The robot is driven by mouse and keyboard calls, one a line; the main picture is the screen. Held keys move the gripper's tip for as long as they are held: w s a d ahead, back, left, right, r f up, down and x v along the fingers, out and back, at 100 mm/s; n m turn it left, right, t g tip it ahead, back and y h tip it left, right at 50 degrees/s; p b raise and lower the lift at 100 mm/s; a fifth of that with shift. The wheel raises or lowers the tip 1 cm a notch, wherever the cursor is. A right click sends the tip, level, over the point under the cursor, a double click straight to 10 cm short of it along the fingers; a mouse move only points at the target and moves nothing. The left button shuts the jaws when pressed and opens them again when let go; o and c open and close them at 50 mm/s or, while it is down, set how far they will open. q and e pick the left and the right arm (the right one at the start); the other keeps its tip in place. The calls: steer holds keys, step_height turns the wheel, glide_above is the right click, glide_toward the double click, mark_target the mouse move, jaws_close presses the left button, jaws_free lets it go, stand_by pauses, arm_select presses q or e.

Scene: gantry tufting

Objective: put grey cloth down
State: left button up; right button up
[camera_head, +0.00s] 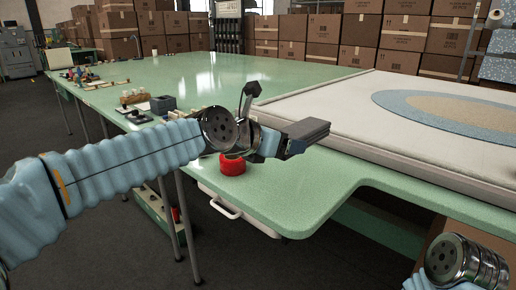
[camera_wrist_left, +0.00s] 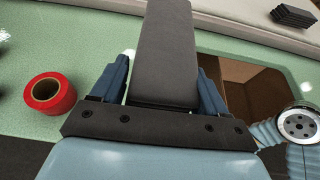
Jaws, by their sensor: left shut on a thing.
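My left gripper (camera_head: 283,145) is shut on the grey cloth (camera_head: 308,132), a flat folded grey pad that sticks out past the fingers. In the left wrist view the cloth (camera_wrist_left: 166,45) stands between the two blue fingers of the left gripper (camera_wrist_left: 163,88). It is held above the green table (camera_head: 300,195), near the corner of the white-framed bed. Whether its far end touches anything is hard to tell. Part of my right arm shows at the lower right of the head view, but its gripper is out of view.
A red tape roll (camera_head: 232,165) sits on the table close to my left gripper, and shows in the wrist view (camera_wrist_left: 50,94). The white bed (camera_head: 330,100) carries a blue and tan oval. A dark stack (camera_wrist_left: 294,16) lies at the wrist view's upper right. An open cardboard box (camera_wrist_left: 245,85) is below the table edge.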

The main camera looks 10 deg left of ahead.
arm_select(q)
steer(key=shift+w+d, duration=0.25)
steer(key=shift+w, duration=0.3)
steer(key=w+f, duration=0.4)
steer(key=w, duration=0.5)
steer(key=b, duration=0.2)
glide_above(280, 170)
steer(key=f, duration=0.5)
steer(key=shift+s, duration=0.35)
steer(key=shift+w+f, duration=0.15)
steer(key=shift+f, duration=0.1)
steer(key=f, duration=0.1)
steer(key=f+b, duration=0.1)
steer(key=f, duration=0.1)
steer(key=shift+w+a+f+b, duration=0.1)
steer(key=shift+w+f+b, duration=0.2)
steer(key=shift+b, duration=0.1)
steer(key=shift+s+r, duration=0.1)
arm_select(e)
steer(key=f, duration=0.3)
steer(key=shift+w+d+f, duration=0.25)
steer(key=shift+w+d, duration=0.1)
